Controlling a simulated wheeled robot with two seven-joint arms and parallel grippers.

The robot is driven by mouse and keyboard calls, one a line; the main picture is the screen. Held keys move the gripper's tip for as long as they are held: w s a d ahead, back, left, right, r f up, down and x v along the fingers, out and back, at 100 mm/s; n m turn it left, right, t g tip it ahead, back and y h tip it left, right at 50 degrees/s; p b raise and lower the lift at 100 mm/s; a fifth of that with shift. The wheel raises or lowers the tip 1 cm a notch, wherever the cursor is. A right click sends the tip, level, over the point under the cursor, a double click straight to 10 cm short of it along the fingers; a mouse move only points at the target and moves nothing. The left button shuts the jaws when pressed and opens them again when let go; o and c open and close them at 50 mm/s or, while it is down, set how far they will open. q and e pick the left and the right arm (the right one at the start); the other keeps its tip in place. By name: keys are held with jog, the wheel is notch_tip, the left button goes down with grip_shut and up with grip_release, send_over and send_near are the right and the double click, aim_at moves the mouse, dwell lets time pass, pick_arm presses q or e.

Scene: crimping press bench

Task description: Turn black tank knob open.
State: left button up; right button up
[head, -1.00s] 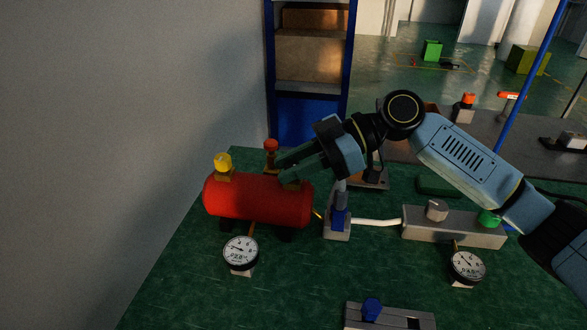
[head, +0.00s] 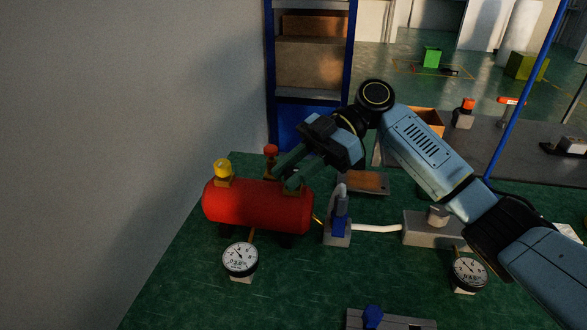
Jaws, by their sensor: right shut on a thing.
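The red tank (head: 255,207) lies on the green bench at the left. A yellow knob (head: 222,168) stands on its left end and a red knob (head: 271,151) shows behind it. My right gripper (head: 286,175) reaches down from the upper right to the top of the tank's right end. Its two dark green fingers are shut on the black tank knob, which they hide almost wholly. How far the knob is turned cannot be seen. My left gripper is not in view.
A round gauge (head: 240,258) stands in front of the tank and another gauge (head: 468,273) at the right. A wall borders the left.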

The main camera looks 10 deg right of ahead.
jog(key=o, duration=1)
jog(key=shift+a, duration=0.1)
jog(key=shift+w+d+r, duration=0.1)
jog(key=shift+d+r, duration=0.05)
jog(key=shift+d, duration=0.1)
pick_arm(q)
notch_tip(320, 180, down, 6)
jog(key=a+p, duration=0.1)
jog(key=p, duration=0.1)
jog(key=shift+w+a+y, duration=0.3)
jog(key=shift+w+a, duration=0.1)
pick_arm(e)
jog(key=shift+v, duration=6.45)
jog(key=shift+r, duration=0.1)
